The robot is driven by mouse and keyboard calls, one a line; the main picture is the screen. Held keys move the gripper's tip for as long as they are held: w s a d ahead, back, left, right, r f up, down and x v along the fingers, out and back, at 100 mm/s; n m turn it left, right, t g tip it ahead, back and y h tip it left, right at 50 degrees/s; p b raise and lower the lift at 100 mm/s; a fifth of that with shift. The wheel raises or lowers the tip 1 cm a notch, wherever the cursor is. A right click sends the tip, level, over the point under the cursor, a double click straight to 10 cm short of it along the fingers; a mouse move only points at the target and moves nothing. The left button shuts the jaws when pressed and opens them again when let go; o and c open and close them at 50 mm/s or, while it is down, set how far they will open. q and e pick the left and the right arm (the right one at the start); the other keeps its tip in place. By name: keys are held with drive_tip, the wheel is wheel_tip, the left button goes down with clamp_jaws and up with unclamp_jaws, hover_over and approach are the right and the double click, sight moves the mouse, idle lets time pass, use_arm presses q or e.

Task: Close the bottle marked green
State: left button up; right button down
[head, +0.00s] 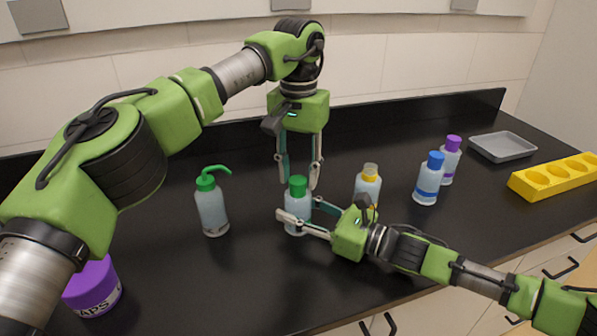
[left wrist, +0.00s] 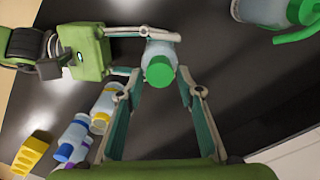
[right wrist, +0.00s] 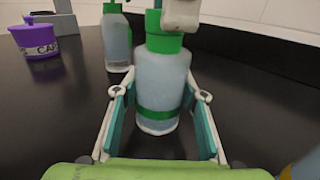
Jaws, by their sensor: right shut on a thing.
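The bottle marked green (head: 298,210) stands upright on the black counter, pale with a green band and a green cap (head: 297,186) on top. My right gripper (head: 290,222) is shut on its body from the right; the right wrist view shows the bottle (right wrist: 160,85) between the fingers. My left gripper (head: 299,183) points down from above, open, with its fingertips on either side near cap height. In the left wrist view the cap (left wrist: 160,72) lies between the fingertips with gaps showing. I cannot tell how tightly the cap sits.
A wash bottle (head: 211,208) with a green spout stands left. Yellow-capped (head: 368,184), blue-capped (head: 428,180) and purple-capped (head: 450,160) bottles stand right. A purple CAPS jar (head: 92,287) is front left. A grey tray (head: 502,147) and yellow rack (head: 555,177) are far right.

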idle(0.3)
use_arm(q)
drive_tip(key=shift+r, duration=2.25)
drive_tip(key=shift+c, duration=0.3)
